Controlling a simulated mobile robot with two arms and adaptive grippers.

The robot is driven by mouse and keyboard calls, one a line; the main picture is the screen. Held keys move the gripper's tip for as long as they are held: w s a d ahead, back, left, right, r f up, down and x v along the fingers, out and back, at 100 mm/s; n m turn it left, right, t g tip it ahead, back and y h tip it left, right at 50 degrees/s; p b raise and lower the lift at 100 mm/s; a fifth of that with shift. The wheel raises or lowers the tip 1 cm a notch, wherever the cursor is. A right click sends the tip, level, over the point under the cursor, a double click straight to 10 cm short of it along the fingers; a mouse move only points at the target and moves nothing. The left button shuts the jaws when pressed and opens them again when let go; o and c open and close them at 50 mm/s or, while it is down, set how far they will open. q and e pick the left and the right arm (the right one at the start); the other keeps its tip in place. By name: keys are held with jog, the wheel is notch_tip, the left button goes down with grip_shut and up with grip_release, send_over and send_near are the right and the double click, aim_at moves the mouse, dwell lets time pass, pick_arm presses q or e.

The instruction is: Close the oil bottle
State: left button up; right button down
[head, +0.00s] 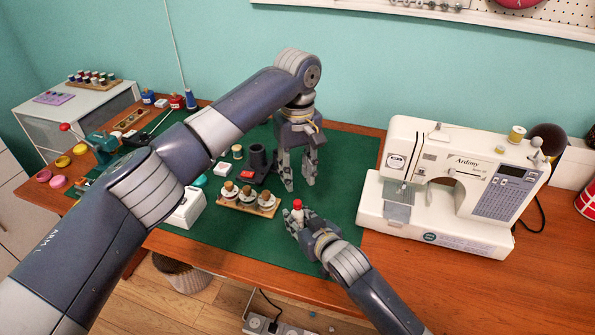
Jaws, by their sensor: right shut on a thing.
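The oil bottle (298,212) is small and pale with a red top (297,203). It stands roughly upright between the fingers of my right gripper (296,219), which is shut on it near the front of the green mat. Whether the red top is fully seated is too small to tell. My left gripper (297,183) points down just behind the bottle, its fingers apart and empty. The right gripper's fingers hide much of the bottle's lower part.
A white sewing machine (455,180) stands to the right. A wooden rack (248,202) with several spools is left of the bottle, with a black holder (259,162) behind it. The green mat (345,165) is clear between the grippers and the machine.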

aim_at(298, 202)
pick_arm(q)
jog(key=shift+n, duration=0.4)
jog(key=shift+f, duration=4)
jog(key=shift+c, duration=0.2)
grip_shut()
